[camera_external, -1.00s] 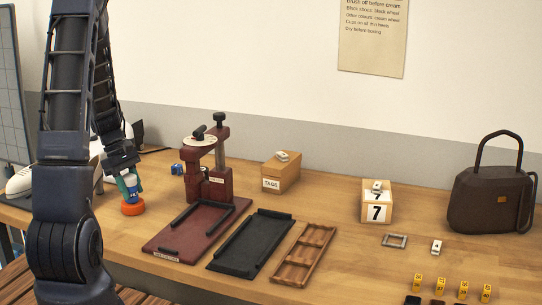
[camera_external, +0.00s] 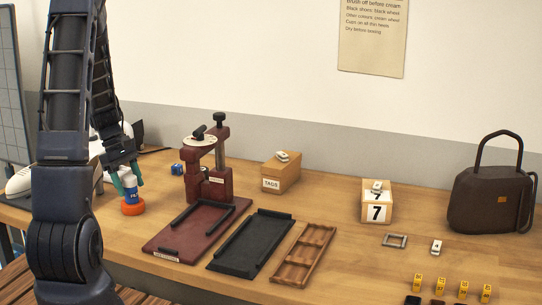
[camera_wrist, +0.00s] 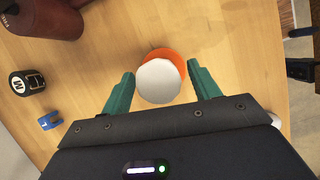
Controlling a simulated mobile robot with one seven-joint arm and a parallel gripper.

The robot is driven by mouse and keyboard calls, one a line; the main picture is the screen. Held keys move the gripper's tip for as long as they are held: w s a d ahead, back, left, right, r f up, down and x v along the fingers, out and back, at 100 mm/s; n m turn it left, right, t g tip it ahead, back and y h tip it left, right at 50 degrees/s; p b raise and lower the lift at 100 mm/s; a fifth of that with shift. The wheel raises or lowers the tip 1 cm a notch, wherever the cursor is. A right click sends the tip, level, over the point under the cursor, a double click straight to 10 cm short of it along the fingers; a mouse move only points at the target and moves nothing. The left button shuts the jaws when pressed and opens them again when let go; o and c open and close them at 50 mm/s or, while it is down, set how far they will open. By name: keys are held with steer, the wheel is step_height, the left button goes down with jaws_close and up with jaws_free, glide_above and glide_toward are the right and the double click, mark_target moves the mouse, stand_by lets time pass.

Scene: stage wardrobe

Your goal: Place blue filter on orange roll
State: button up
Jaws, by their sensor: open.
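The blue filter (camera_external: 131,190), a small upright cylinder with blue and white bands, stands on the orange roll (camera_external: 132,208) at the left of the table. In the wrist view its round white top (camera_wrist: 158,82) covers most of the orange roll (camera_wrist: 170,56), whose far edge shows. My gripper (camera_external: 128,179) is open around the filter's upper part. In the wrist view the teal fingers of my gripper (camera_wrist: 160,75) stand on either side of the white top with gaps visible. The filter's lower edge is partly hard to make out.
A dark red press (camera_external: 208,180) stands just right of the roll. A black tray (camera_external: 250,243), a wooden tray (camera_external: 304,255) and a tag box (camera_external: 281,174) are further right. The wall is behind.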

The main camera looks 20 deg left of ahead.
steer(key=s+v, duration=0.1)
steer(key=v, duration=0.9)
steer(key=s+d+r+m+y, duration=0.1)
steer(key=s+d+r+m, duration=0.1)
steer(key=d+r+m, duration=0.4)
steer(key=s+d+r+m+t+y, duration=0.1)
steer(key=s+d+r+m+t, duration=0.1)
steer(key=s+d+r+m, duration=0.3)
steer(key=s+d+r+m+t+y, duration=0.2)
steer(key=s+d+r+m, duration=0.3)
steer(key=s+d, duration=0.7)
steer(key=shift+s+d+r+t+y, duration=0.25)
steer(key=shift+s+r+t, duration=0.6)
steer(key=shift+s, duration=1.1)
steer(key=shift+r, duration=0.1)
